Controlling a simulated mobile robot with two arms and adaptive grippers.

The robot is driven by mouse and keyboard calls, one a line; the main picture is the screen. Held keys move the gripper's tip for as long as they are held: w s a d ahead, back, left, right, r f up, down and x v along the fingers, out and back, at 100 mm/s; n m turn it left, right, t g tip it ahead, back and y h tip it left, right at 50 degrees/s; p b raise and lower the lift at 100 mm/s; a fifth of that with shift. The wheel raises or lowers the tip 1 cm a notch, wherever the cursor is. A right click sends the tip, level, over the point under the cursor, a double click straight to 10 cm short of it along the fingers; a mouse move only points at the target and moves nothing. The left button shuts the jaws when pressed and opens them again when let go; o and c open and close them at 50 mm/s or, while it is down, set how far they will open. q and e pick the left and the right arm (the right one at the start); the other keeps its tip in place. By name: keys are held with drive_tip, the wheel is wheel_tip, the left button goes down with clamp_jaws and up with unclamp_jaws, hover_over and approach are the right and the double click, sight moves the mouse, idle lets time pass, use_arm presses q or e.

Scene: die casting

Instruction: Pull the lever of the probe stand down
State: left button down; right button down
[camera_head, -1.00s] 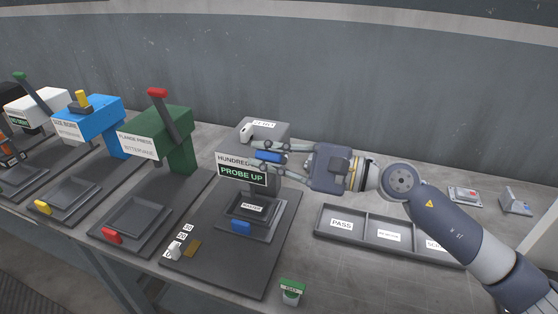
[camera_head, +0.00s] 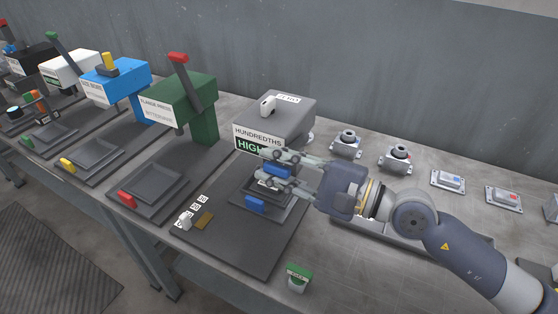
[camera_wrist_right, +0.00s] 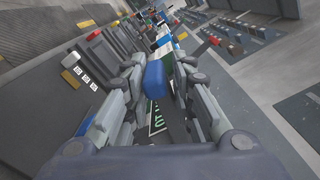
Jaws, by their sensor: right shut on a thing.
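The probe stand (camera_head: 290,122) is a grey block over a dark base plate, with a "HUNDREDTHS" label and a display on its front. The display's green text begins "HIGH"; the rest is covered by my gripper. My right gripper (camera_head: 270,171) is in front of the stand, below the display, shut on the blue lever handle (camera_head: 277,170). In the right wrist view, the blue handle (camera_wrist_right: 154,75) sits between the two fingers. The stand's nest below, with a blue tab (camera_head: 255,205), is partly hidden by my fingers. My left gripper is out of view.
The green flange press (camera_head: 178,100) with a red-topped lever stands left of the probe stand. A divided tray (camera_head: 372,234) lies behind my right arm, mostly covered. A small green-topped box (camera_head: 298,278) is at the front. Metal parts (camera_head: 397,158) lie at the back right.

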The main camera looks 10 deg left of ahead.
drive_tip(key=shift+f, duration=0.55)
drive_tip(key=c, duration=1.5)
unclamp_jaws()
drive_tip(key=shift+r, duration=0.1)
drive_tip(key=shift+w+r, duration=0.1)
drive_tip(key=shift+r, duration=0.05)
drive_tip(key=shift+d, duration=0.1)
drive_tip(key=v, duration=1.1)
drive_tip(key=shift+d, duration=0.35)
